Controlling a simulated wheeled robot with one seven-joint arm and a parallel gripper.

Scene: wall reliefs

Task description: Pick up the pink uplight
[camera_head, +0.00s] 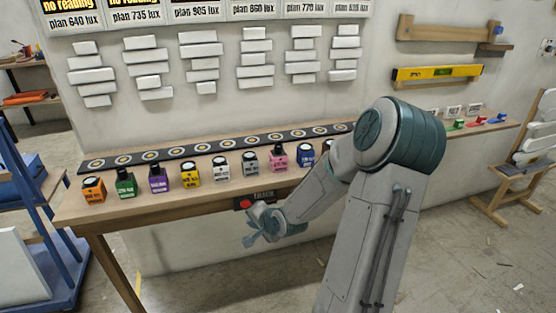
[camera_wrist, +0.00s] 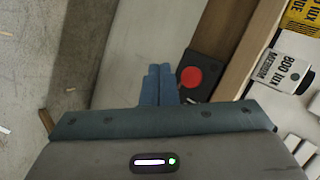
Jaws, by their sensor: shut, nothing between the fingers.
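The pink uplight does not show in the wrist view.
Orange (camera_head: 93,190), green, purple, yellow and white uplights stand in a row to the left. A black strip with round targets (camera_head: 215,146) lies behind them. A red button (camera_wrist: 191,77) sits on the bench's front edge, near my fingers. A blue frame (camera_head: 40,200) stands at left.

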